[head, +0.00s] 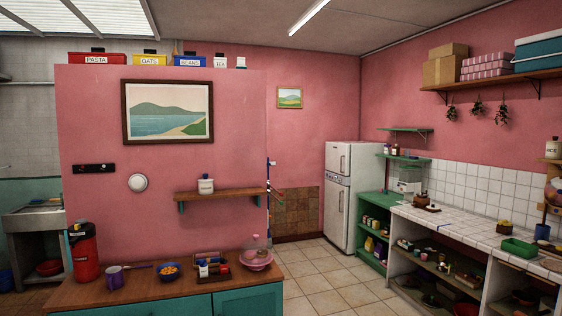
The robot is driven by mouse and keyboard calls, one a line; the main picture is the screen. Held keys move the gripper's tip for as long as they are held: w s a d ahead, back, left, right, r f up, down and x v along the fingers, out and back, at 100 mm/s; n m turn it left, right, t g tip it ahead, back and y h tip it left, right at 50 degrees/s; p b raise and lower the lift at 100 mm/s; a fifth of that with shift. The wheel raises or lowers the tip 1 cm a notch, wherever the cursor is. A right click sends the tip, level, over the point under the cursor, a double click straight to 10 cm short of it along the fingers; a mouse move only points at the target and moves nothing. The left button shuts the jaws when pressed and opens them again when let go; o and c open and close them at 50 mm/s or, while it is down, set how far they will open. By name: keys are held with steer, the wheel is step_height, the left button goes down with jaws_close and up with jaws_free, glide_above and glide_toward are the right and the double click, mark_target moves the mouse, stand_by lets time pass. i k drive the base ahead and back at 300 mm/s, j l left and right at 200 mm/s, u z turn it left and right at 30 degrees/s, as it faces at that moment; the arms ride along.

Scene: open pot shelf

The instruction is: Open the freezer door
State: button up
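A white two-door fridge (352,220) stands upright against the pink back wall, right of the middle in the head view. Its smaller upper door, the freezer door (335,160), is shut. A dark vertical handle (342,163) shows near that door's right edge. The larger lower door (337,215) is also shut. My gripper is not in view, and the fridge is well away across the room.
A wooden-topped counter (110,291) with several items fills the lower left, before a pink partition (100,150). A green shelf unit (374,205) and a tiled counter (455,222) run along the right. Beige floor tiles (325,282) between them are clear.

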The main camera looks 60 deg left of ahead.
mark_target(337, 155)
steer(key=u, duration=1.6)
steer(key=i, duration=7.3)
steer(key=l, duration=0.1)
